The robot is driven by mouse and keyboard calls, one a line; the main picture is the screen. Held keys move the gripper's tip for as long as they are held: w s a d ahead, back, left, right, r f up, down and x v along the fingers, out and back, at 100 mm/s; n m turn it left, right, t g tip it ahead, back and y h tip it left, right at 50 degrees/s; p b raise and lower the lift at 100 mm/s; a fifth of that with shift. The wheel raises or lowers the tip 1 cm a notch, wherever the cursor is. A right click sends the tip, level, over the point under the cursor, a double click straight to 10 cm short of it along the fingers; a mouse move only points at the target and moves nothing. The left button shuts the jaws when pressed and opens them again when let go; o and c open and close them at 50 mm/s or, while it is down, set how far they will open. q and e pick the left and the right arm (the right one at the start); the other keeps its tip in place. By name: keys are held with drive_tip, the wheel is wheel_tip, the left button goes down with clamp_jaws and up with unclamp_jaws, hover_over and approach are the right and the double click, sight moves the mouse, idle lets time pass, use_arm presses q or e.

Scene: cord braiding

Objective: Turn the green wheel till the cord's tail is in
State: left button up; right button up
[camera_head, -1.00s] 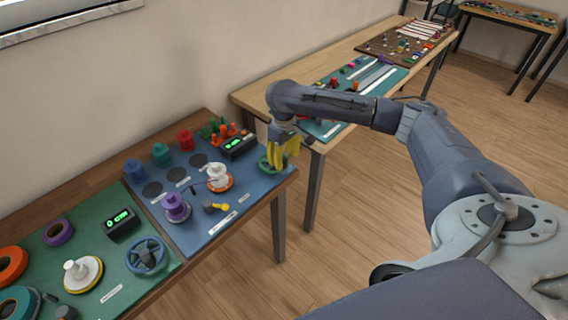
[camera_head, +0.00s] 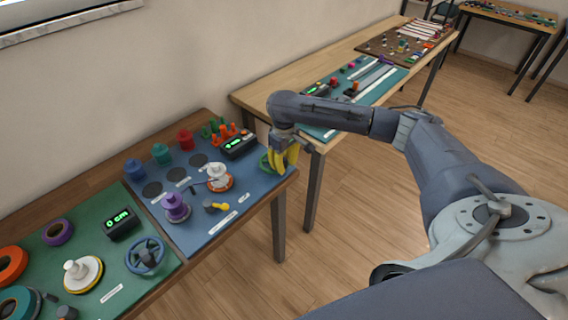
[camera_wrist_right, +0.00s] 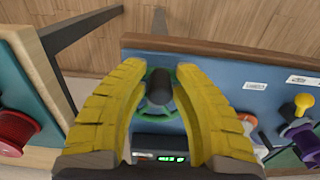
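The green wheel (camera_head: 265,164) is at the right edge of the blue board, partly hidden by my right gripper. In the right wrist view the green wheel (camera_wrist_right: 143,110) shows between the fingers, with a dark upright knob (camera_wrist_right: 159,88). My right gripper (camera_head: 283,163) has yellow fingers. In the wrist view its fingers (camera_wrist_right: 158,72) stand spread on both sides of the knob, with a gap on each side. A white spool (camera_head: 217,172) sits on an orange-rimmed base left of the wheel; a thin dark line runs from it. I cannot make out the cord's tail. My left gripper is out of view.
A black box with a green display (camera_head: 239,146) stands behind the wheel. Orange and green pegs (camera_head: 224,130), a purple spool (camera_head: 175,207) and a yellow-tipped part (camera_head: 216,207) are on the blue board (camera_head: 205,226). A green board with a blue wheel (camera_head: 146,256) lies left.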

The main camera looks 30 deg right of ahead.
clamp_jaws()
idle(0.7)
